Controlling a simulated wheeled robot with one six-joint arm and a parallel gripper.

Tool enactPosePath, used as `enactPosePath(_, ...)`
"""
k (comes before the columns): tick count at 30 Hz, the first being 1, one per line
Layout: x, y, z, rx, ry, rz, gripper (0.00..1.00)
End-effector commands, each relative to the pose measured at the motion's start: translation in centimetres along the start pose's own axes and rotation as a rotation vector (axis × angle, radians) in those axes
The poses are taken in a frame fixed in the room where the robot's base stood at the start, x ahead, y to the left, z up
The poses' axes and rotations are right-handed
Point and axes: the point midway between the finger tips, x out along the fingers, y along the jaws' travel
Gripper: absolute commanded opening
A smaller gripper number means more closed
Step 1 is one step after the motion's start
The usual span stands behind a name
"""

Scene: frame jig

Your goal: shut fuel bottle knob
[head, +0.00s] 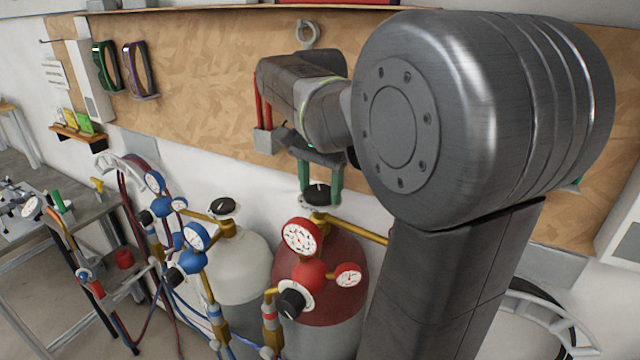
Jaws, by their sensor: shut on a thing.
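The fuel bottle (312,278) is the one with the dark red shoulder, standing upright right of the pale bottle. Its black knob (318,195) sits on top of the brass valve, with a white mark on its upper face. My gripper (320,187) points down over the fuel bottle, its green fingers on either side of the black knob and shut on it. Red gauges (300,236) and a red regulator are in front of the valve.
The pale bottle (245,270) with its own black knob (222,207) stands close on the left, with blue regulators and gauges (197,236) before it. A brass pipe (358,231) runs right from the valve. A wooden board (210,95) is behind. A metal workbench (40,240) stands at left.

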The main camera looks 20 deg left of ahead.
Motion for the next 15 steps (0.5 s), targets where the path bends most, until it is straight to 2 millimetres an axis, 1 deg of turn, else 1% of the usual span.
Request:
enactPosePath(6,-0.11,-0.01,-0.04,0.205,0.002,-0.002,0.33)
enactPosePath(15,-0.11,-0.02,-0.04,0.458,0.002,-0.002,0.33)
